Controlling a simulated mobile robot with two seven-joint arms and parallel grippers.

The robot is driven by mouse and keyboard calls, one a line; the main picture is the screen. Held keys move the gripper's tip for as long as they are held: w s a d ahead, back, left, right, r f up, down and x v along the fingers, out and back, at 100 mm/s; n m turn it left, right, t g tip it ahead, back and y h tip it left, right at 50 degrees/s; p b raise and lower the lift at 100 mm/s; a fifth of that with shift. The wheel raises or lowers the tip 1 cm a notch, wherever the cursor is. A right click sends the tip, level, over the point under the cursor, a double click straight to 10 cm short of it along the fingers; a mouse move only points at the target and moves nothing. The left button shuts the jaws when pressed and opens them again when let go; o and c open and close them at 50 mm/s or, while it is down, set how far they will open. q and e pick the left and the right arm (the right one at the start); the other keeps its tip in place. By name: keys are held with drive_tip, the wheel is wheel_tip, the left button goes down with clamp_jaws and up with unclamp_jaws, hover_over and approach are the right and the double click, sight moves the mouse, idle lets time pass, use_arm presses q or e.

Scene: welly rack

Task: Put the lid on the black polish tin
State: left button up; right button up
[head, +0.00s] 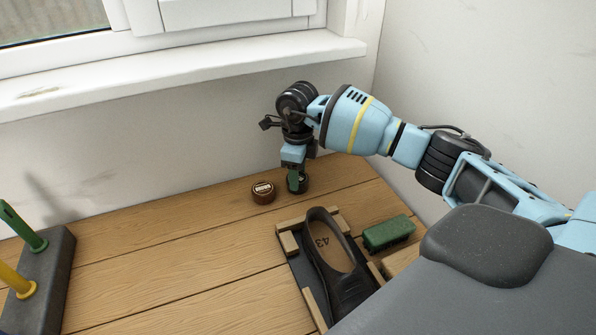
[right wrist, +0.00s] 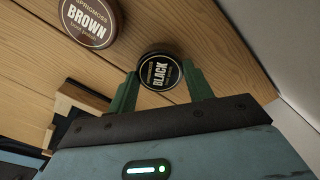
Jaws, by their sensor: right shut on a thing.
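The black polish lid (right wrist: 157,71), a dark round disc lettered BLACK, lies between the two green fingers of my right gripper (right wrist: 160,78) in the right wrist view. The gripper (head: 297,180) is shut on it, pointing down near the wall. In the head view the dark round shape of the black tin (head: 303,186) shows at the fingertips, partly covered by them. I cannot tell whether the lid is seated level on the tin or just above it. My left gripper is not in view.
A brown polish tin (head: 263,192) stands just left of the gripper. In front are a wooden-edged frame (head: 289,243) with a dark shoe (head: 345,280), and a green block (head: 389,233). A grey rack with green and yellow pegs (head: 52,270) stands far left. The middle-left tabletop is clear.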

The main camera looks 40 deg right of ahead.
drive_tip(key=o, duration=1.5)
